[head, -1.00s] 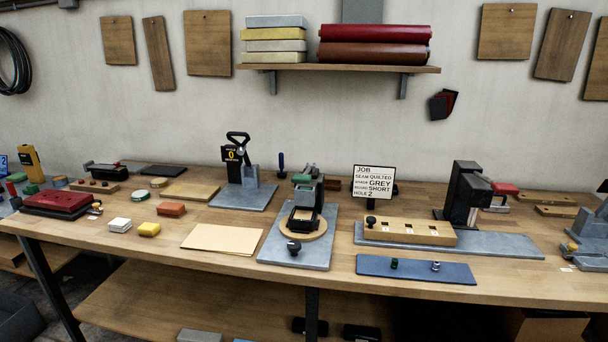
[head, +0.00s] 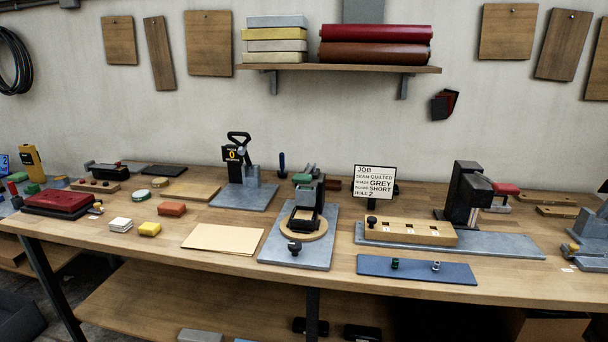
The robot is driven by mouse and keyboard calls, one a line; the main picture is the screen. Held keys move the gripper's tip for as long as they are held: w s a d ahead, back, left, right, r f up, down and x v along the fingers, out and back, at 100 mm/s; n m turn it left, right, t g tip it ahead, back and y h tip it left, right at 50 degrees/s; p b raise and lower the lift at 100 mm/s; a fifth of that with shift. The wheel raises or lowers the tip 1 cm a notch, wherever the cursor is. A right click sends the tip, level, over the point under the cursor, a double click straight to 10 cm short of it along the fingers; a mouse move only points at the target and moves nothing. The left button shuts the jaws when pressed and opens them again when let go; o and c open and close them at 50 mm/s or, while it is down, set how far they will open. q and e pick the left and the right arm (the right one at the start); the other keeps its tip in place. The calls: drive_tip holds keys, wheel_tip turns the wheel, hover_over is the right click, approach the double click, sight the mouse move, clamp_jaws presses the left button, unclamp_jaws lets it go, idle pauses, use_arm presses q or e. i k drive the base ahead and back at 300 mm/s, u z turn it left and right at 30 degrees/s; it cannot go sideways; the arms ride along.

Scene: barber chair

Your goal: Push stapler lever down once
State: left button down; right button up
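Several bench devices stand in the head view, and I cannot tell for sure which is the stapler. One has a raised black looped lever (head: 239,139) above a grey block and base plate (head: 245,197), beside a black sign reading 0 (head: 231,154). The middle device (head: 306,205) is black with a green top piece, on a round wooden disc and grey plate. The right device (head: 464,195) is a tall black body with a red-topped arm (head: 505,189) pointing right. Neither of my grippers is in view.
A wooden block with square holes (head: 410,232) and a blue strip (head: 416,270) lie at the front right. A tan sheet (head: 222,239) lies left of the middle device. A shelf (head: 338,69) hangs above.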

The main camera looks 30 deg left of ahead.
sight(305, 177)
drive_tip(key=z, duration=3.4)
drive_tip(key=k, duration=1.9)
drive_tip(key=u, duration=2.2)
drive_tip(key=i, duration=0.1)
drive_tip(key=z, duration=0.05)
